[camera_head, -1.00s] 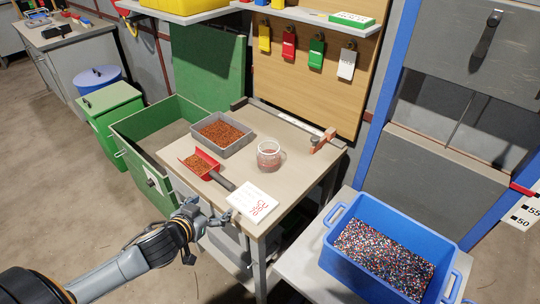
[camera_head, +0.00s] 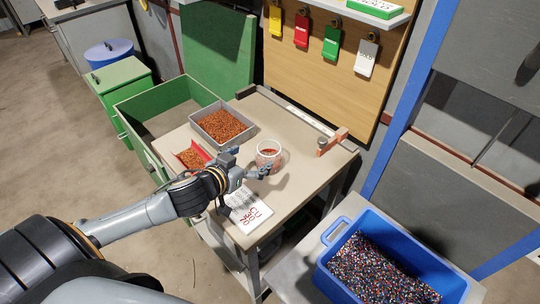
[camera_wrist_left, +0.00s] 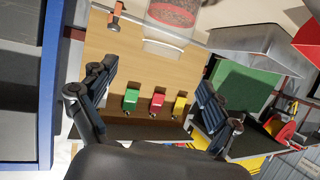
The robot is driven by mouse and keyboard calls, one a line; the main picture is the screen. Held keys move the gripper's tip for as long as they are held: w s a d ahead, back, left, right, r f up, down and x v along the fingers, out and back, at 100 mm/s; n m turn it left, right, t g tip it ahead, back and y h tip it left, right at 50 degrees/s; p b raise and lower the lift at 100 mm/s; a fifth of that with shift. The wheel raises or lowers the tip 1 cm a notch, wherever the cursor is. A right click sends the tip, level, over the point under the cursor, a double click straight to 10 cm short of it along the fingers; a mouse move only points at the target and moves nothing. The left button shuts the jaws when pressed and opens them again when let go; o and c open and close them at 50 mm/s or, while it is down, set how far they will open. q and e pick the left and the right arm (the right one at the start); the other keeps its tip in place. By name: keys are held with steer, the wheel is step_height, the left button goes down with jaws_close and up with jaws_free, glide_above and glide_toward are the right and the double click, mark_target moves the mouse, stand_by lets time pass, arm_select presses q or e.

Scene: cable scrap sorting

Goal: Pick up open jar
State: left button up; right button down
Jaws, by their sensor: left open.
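The open jar (camera_head: 269,148) is clear glass with reddish-brown granules inside. It stands upright on the workbench (camera_head: 308,168). In the left wrist view the jar (camera_wrist_left: 172,14) shows at the top edge, partly cut off, beyond and between the fingers. My left gripper (camera_head: 258,169) is at the jar's near side, low over the bench, and its fingers partly overlap the jar in the head view. In the wrist view the left gripper (camera_wrist_left: 152,95) is open, with nothing between its fingers. I cannot tell whether a finger touches the jar. My right gripper is not in view.
A grey tray of brown granules (camera_head: 203,128) and a red scoop (camera_head: 206,152) lie left of the jar. A printed card (camera_head: 246,212) lies at the near edge. A clamp-like tool (camera_head: 333,140) is at the right. A blue crate (camera_head: 340,226) holds mixed granules.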

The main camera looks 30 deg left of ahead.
mark_target(261, 151)
arm_select(q)
steer(key=x, duration=0.4)
steer(key=shift+w, duration=0.15)
steer(key=shift+w+f, duration=0.2)
steer(key=shift+w, duration=0.4)
steer(key=x, duration=0.3)
steer(key=shift+w+a+p, duration=0.15)
steer(key=shift+w+p, duration=0.15)
steer(key=shift+w+f, duration=0.3)
steer(key=shift+w, duration=0.2)
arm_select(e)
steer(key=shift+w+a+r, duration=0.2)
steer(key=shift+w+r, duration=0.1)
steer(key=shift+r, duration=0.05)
arm_select(q)
steer(key=shift+c, duration=0.6)
steer(key=shift+s, duration=0.1)
jaws_close()
